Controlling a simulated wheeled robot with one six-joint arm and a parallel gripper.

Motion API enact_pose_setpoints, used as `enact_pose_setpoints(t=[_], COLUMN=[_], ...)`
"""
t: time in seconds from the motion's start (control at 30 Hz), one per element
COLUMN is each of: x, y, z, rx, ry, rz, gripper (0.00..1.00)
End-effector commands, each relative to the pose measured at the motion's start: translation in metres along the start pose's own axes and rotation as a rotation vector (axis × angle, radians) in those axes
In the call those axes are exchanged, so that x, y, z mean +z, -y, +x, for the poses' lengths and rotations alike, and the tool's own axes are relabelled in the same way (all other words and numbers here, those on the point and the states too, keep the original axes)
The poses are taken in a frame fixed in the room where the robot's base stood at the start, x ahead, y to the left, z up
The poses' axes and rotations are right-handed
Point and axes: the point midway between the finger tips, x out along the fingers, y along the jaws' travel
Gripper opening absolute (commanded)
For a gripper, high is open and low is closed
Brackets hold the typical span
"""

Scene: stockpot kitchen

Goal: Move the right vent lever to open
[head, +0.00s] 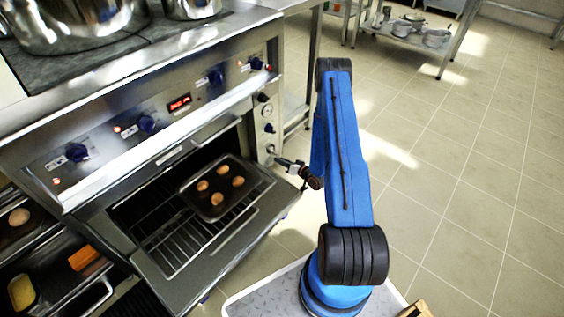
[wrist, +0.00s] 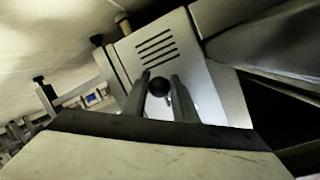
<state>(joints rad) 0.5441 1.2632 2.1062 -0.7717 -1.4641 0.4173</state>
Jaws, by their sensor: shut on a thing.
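The vent lever's round black knob (wrist: 158,87) shows in the wrist view in front of a pale metal panel with dark vent slots (wrist: 156,45). My gripper (wrist: 160,84) is shut on this knob, one finger on each side. The lever's shaft is hidden behind the knob and fingers. In the head view my gripper (head: 279,160) reaches left to the narrow side panel (head: 265,137) at the oven's right end. The lever is too small there to tell its position.
The oven door (head: 225,232) is open, with a dark tray (head: 214,203) of several round brown items on the rack. Large pots (head: 80,22) stand on the stove top. A shelf (head: 405,36) stands at the back. The tiled floor at right is clear.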

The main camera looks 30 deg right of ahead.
Motion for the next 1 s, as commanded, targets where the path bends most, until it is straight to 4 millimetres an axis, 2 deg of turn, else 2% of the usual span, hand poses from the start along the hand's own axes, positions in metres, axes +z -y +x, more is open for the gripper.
enact_pose_setpoints(t=[0.07, 0.1, 0.13, 0.17, 0.43, 0.57, 0.73, 1.0], x=[-0.005, -0.005, -0.005, -0.005, -0.002, -0.002, -0.002, -0.003], y=[-0.002, -0.002, -0.002, -0.002, -0.001, -0.001, -0.002, -0.002], z=[0.002, 0.002, 0.001, 0.001, 0.0, -0.006, -0.031, -0.084], rx=[0.002, 0.002, 0.002, 0.002, 0.001, 0.001, 0.003, 0.004], ry=[-0.01, -0.01, -0.009, -0.009, -0.004, -0.003, -0.004, -0.005], rz=[-0.003, -0.003, -0.003, -0.003, -0.002, -0.001, 0.001, 0.001], gripper=[0.0, 0.35, 0.42, 0.44, 0.44, 0.44, 0.44, 0.44])
